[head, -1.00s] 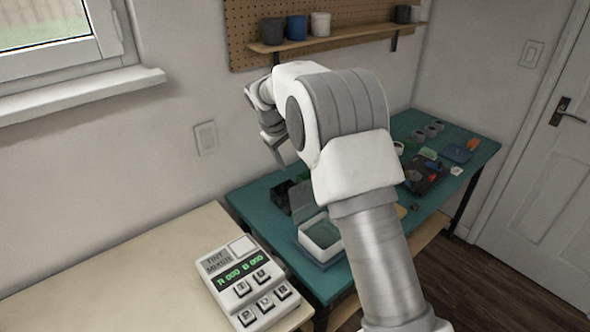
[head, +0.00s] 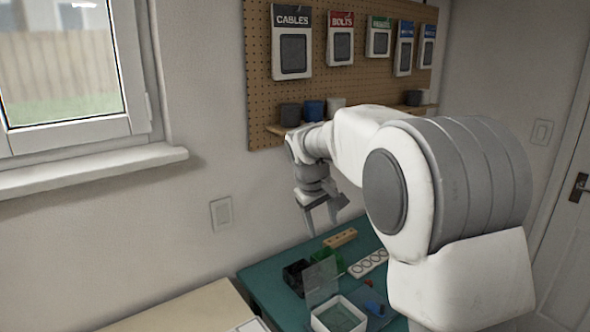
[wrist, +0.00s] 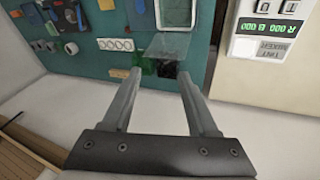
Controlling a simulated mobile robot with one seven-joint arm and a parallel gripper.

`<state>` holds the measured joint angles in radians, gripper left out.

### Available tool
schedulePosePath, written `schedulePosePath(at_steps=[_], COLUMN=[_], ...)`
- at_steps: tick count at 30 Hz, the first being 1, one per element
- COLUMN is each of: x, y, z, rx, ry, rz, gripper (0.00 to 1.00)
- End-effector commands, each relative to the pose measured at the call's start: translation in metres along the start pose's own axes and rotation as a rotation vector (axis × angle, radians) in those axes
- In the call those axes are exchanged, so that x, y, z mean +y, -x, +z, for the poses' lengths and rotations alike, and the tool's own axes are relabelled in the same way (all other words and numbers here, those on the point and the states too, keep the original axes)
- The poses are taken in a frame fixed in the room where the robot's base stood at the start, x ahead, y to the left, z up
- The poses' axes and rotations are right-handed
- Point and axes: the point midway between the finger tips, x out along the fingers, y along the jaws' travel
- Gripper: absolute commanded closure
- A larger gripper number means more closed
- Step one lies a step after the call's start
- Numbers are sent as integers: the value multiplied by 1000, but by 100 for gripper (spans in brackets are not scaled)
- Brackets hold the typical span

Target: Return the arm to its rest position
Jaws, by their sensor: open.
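My arm is raised and bent in the head view, with its large joint filling the right side. My gripper (head: 322,222) hangs in front of the wall above the back of the teal workbench (head: 262,283). Its fingers are apart and nothing is between them. In the wrist view my gripper (wrist: 158,85) also shows two spread, empty fingers, with the bench seen beyond them. The fingers touch nothing that I can see. Part of the bench is hidden behind my arm in the head view.
A pegboard (head: 350,85) with hanging packets and a shelf of cups is on the wall behind my arm. A tint mixer (wrist: 268,30) stands on the pale table.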

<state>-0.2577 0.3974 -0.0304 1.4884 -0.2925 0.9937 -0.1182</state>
Motion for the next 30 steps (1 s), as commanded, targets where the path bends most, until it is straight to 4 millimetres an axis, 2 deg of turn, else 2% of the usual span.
schedulePosePath(at_steps=[1,6,15,22,27,30], x=[5,11,3,-17,-38,-49], y=[16,55,104,122,125,122], z=[15,63,155,225,273,294], rx=[12,40,94,138,170,185], ry=[-28,-112,-255,-363,-440,-476], rz=[-6,-35,-77,-105,-123,-130], gripper=[41,41,41,41,41,41])
